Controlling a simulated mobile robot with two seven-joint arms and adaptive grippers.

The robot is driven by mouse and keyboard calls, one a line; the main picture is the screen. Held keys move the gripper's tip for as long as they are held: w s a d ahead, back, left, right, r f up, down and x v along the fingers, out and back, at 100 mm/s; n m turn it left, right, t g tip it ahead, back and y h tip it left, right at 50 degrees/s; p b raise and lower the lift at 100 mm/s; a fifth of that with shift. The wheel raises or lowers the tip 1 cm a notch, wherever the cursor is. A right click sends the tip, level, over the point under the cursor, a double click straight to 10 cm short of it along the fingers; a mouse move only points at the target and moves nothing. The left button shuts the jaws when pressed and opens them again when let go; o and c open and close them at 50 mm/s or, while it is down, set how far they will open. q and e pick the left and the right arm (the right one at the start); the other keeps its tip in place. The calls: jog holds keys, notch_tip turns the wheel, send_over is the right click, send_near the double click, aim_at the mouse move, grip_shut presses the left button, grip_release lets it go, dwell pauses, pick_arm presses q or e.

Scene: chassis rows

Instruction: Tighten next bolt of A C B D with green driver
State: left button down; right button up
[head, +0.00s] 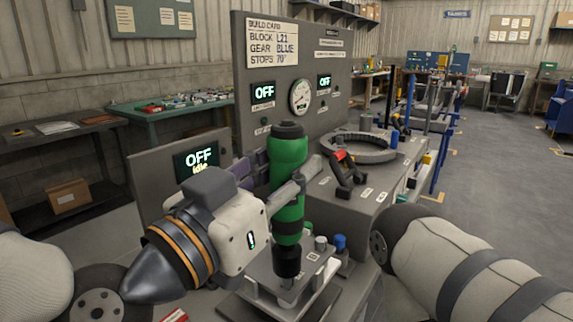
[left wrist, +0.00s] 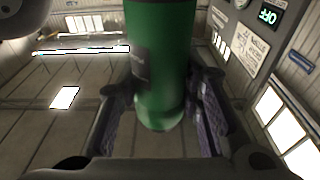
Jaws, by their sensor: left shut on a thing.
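The green driver (head: 289,165) stands upright in the middle of the head view, with a black cap on top and a black nose at the bottom. My left gripper (head: 287,190) is shut around its green body. In the left wrist view the driver (left wrist: 158,60) sits between the two ridged finger pads. The driver's nose is over a grey plate fixture (head: 262,284) with a blue knob (head: 340,243) and a grey bolt-like post (head: 320,243) beside it. Whether the tip touches a bolt is hidden. My right gripper is not in view.
A grey panel behind carries a build card (head: 272,43), a round gauge (head: 300,97) and OFF displays. A low OFF/idle screen (head: 196,160) stands at left. To the right are a grey ring (head: 358,146) and a black and red clamp (head: 345,172) on a bench.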

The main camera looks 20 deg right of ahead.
pick_arm(q)
jog(key=shift+s+f, duration=0.1)
jog(key=shift+f, duration=0.75)
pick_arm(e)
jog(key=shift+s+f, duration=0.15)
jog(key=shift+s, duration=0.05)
pick_arm(q)
jog(key=shift+f, duration=0.65)
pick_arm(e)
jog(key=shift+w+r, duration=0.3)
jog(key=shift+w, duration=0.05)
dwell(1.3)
pick_arm(q)
jog(key=shift+r, duration=0.15)
notch_tip(320, 180, up, 3)
jog(key=shift+f+p, duration=0.2)
jog(key=shift+p, duration=0.4)
jog(key=shift+r, duration=1.2)
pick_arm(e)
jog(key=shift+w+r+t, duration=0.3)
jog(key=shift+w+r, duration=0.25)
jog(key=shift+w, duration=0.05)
